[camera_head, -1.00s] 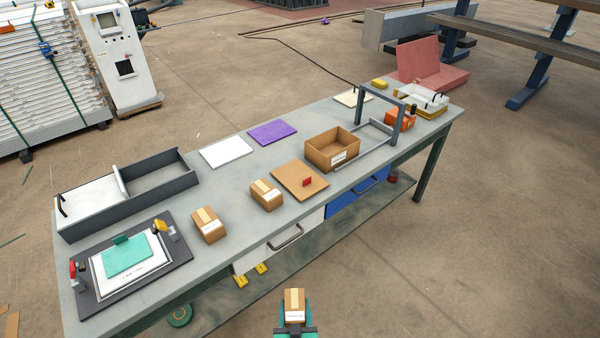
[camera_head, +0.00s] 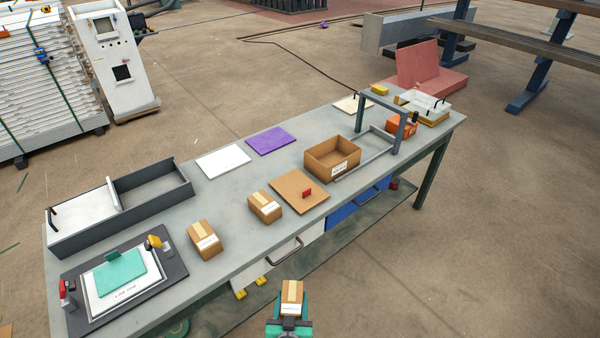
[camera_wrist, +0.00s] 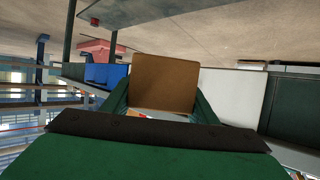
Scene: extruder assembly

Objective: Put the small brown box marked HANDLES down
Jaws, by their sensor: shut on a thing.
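My gripper (camera_head: 290,318) is at the bottom of the head view, shut on a small brown box (camera_head: 292,293) with a tan tape strip and a white label too small to read. The held box is in front of the workbench's near edge, clear of the bench top. In the wrist view the brown box (camera_wrist: 165,84) sits between the green fingers. Two similar taped boxes, one on the left (camera_head: 204,240) and one further right (camera_head: 265,207), stand on the grey bench (camera_head: 228,215). Their labels cannot be read either.
An open brown carton (camera_head: 318,164) and a brown board with a red handle (camera_head: 290,192) lie right of the boxes. A dark divided tray (camera_head: 150,208) and a mat with a teal piece (camera_head: 120,272) are left. Bare bench shows between the tray and the boxes.

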